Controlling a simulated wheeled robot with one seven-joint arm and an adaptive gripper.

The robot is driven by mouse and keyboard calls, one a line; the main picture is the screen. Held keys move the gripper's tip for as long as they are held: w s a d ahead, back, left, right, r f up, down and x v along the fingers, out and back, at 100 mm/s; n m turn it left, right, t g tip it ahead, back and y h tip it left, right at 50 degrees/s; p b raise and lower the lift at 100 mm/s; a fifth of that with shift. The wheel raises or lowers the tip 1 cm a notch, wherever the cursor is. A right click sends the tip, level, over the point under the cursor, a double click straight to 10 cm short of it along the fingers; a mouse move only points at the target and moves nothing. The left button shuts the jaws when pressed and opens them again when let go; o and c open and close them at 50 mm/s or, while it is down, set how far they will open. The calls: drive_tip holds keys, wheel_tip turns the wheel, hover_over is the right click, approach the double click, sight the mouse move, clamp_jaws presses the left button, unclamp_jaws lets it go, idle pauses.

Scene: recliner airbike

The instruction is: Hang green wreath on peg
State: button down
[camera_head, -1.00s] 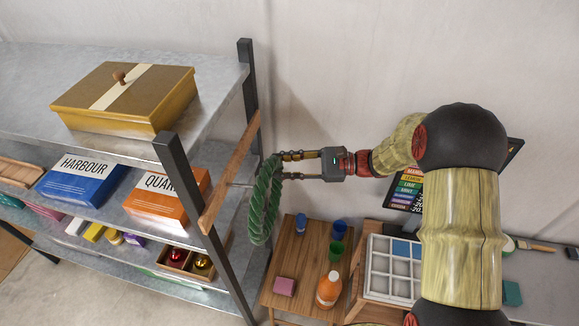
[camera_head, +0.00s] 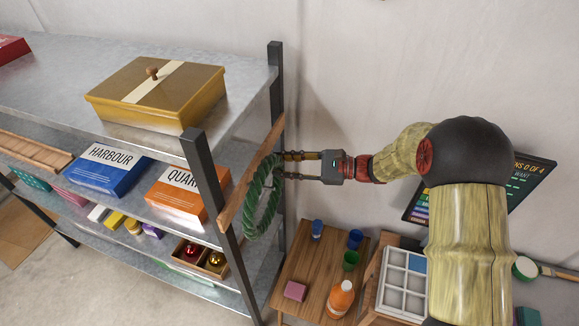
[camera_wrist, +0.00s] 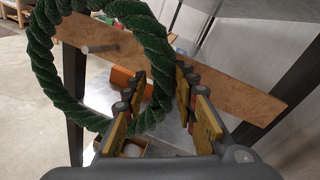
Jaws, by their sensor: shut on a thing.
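The green wreath (camera_head: 263,200) is a twisted ring hanging from my gripper (camera_head: 284,167), beside the wooden board on the shelf's end. My gripper is shut on one side of the wreath, seen in the wrist view between the fingers (camera_wrist: 160,88). In the wrist view the wreath (camera_wrist: 42,75) stands close in front of the board (camera_wrist: 215,95). The pale peg (camera_wrist: 98,48) sticks out of the board and shows inside the ring's opening. I cannot tell whether its tip is through the ring. In the head view the peg is not clearly visible.
The metal shelf's dark posts (camera_head: 207,175) frame the board (camera_head: 247,172). A yellow lidded box (camera_head: 157,95) is on top, with blue (camera_head: 103,168) and orange (camera_head: 178,195) boxes below. A small wooden table (camera_head: 318,268) with cups and an orange bottle (camera_head: 340,298) stands to the right.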

drive_tip(key=shift+w+a+f+b, duration=0.15)
drive_tip(key=shift+f+b, duration=0.3)
drive_tip(key=shift+f, duration=0.35)
drive_tip(key=shift+s+a+f+b, duration=0.1)
drive_tip(key=shift+f+b, duration=0.35)
drive_tip(key=shift+f, duration=0.35)
drive_tip(key=c, duration=1.3)
unclamp_jaws()
drive_tip(key=shift+c, duration=0.2)
drive_tip(key=s+d+r, duration=0.1)
drive_tip(key=d, duration=1.1)
drive_tip(key=shift+s, duration=0.2)
drive_tip(key=shift+f, duration=0.1)
